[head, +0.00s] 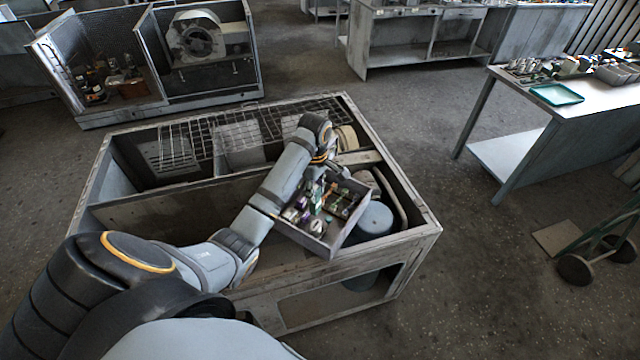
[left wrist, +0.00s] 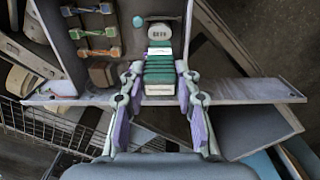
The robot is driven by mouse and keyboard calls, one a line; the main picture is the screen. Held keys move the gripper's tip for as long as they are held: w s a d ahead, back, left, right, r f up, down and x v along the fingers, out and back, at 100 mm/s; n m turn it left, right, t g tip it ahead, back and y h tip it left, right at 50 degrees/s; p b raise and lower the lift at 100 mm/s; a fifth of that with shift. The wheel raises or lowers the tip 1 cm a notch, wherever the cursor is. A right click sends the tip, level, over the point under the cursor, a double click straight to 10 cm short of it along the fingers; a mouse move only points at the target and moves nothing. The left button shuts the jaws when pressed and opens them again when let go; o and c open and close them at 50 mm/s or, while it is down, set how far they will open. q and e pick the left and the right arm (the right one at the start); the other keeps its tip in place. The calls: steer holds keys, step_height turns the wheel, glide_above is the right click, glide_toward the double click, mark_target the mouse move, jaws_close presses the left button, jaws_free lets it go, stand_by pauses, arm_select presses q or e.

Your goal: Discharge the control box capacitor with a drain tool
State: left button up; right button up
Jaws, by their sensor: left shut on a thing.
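The control box (head: 349,236) is an open grey tray of parts on the right side of the blower housing (head: 180,212). My left arm reaches over the housing. My left gripper (left wrist: 161,78) has purple-padded fingers shut on a ribbed green and white block, which I take for the drain tool (left wrist: 160,74). A grey rounded part with a label, seemingly the capacitor (left wrist: 158,31), lies just beyond the tool's far end; I cannot tell whether they touch. It seems to show in the head view (head: 317,226) too. My right gripper is not in view.
Coloured terminal parts (left wrist: 95,32) line one side of the box. A wire grille (head: 215,130) covers the housing's back part. A blue-grey cylinder (head: 375,219) stands beside the box. A table with a green tray (head: 556,94) is at the right, with a hand truck (head: 575,268) below it.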

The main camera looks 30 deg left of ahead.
mark_target(316, 203)
arm_select(q)
steer(key=shift+s+f, duration=0.45)
steer(key=shift+f, duration=0.3)
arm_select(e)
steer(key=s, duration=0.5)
arm_select(q)
steer(key=shift+w+f, duration=0.3)
steer(key=shift+f, duration=0.4)
steer(key=shift+w+f, duration=0.25)
steer(key=shift+f, duration=0.4)
steer(key=shift+w+f, duration=0.25)
steer(key=shift+f, duration=0.35)
steer(key=shift+s+f, duration=0.1)
steer(key=shift+s, duration=0.15)
steer(key=shift+f, duration=0.1)
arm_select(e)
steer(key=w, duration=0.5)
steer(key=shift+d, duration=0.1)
arm_select(q)
steer(key=shift+f, duration=0.2)
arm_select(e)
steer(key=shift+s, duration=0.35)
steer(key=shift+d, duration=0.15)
